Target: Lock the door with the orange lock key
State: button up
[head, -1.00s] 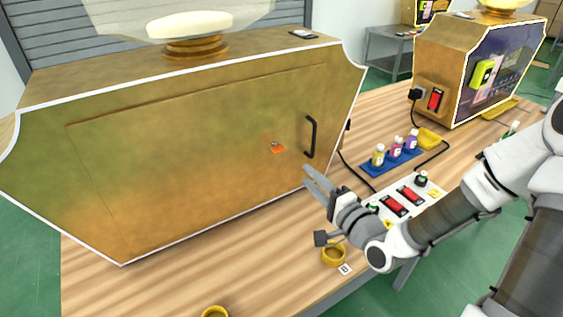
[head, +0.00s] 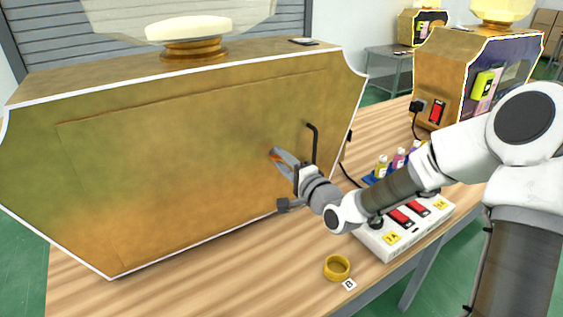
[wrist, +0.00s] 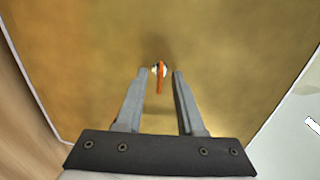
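The large gold machine shows its door (head: 180,170) facing me, closed as far as I can see. The orange lock key (wrist: 160,78) sits in a round silver lock on the door, and in the wrist view it appears as a narrow upright strip. My gripper (wrist: 161,72) is open, with one finger on each side of the key and a gap to it on both sides. In the head view my gripper (head: 276,153) reaches the lock and mostly covers the key. The black door handle (head: 315,145) is just right of my fingers.
A white switch panel (head: 405,225) with red switches stands on the wooden table (head: 240,265), below my arm. A yellow ring (head: 337,267) lies near the table's front edge. Small bottles (head: 382,165) and a second machine (head: 450,75) are to the right.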

grip_shut()
jog(key=shift+n, duration=0.4)
jog(key=n+b, duration=0.4)
jog(key=n, duration=0.2)
jog(key=n+b, duration=0.4)
jog(key=n, duration=0.2)
jog(key=shift+f+n, duration=0.2)
jog(key=shift+n, duration=0.2)
jog(key=n+b, duration=0.3)
jog(key=n, duration=0.1)
jog(key=shift+r, duration=0.1)
jog(key=shift+r+n, duration=0.1)
jog(key=shift+n, duration=0.2)
